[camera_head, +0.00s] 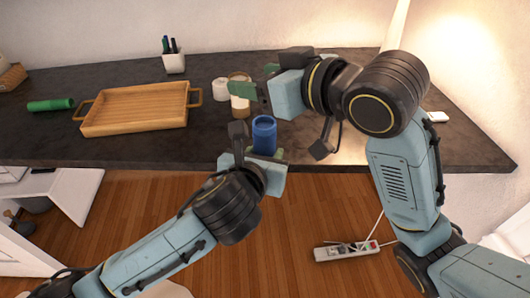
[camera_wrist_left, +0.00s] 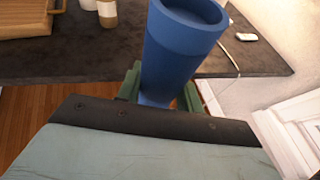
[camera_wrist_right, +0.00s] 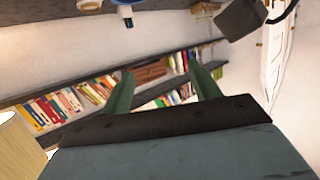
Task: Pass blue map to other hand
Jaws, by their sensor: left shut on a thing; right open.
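The blue map (camera_head: 264,134) looks like a blue rolled tube with an open top. It stands roughly upright in my left gripper (camera_head: 262,155), at the table's front edge. In the left wrist view the blue tube (camera_wrist_left: 178,45) rises between the green fingers, which are shut on its lower part. My right gripper (camera_head: 257,81) is open and empty, above the table, behind and higher than the tube. In the right wrist view its green fingers (camera_wrist_right: 163,75) are spread with nothing between them. The two grippers are apart.
A dark table (camera_head: 215,150) holds a wooden tray (camera_head: 135,108), a green roll (camera_head: 50,105), a pen holder (camera_head: 174,60), a white roll (camera_head: 221,89) and a jar (camera_head: 240,104) close to my right gripper. A power strip (camera_head: 346,250) lies on the floor. Bookshelves (camera_wrist_right: 60,100) show in the right wrist view.

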